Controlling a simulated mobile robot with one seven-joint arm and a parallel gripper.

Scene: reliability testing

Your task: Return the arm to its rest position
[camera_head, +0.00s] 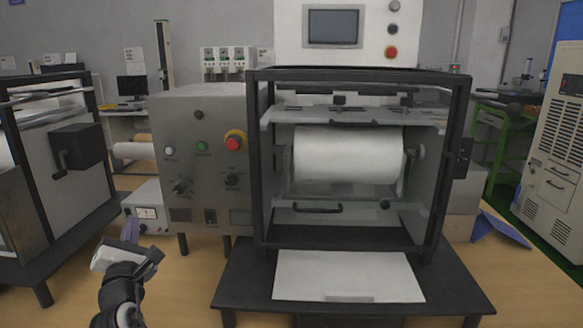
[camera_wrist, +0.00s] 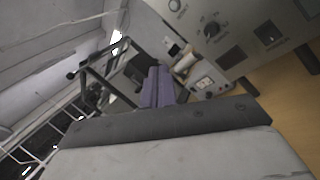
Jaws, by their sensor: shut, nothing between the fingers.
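My gripper (camera_head: 131,226) is in the lower left of the head view, at the end of my raised arm. Its purple fingers point up and away from me, in front of the grey control cabinet and to the left of the open test machine. In the wrist view the purple fingers of my gripper (camera_wrist: 158,72) lie close together with nothing between them. Most of my arm is below the picture and hidden.
The test machine (camera_head: 257,160) with a white roll (camera_head: 345,155) stands in the centre on a dark base (camera_head: 240,285). The control cabinet (camera_head: 205,130) with knobs and a red button adjoins it. A dark-framed machine (camera_head: 75,215) is at left.

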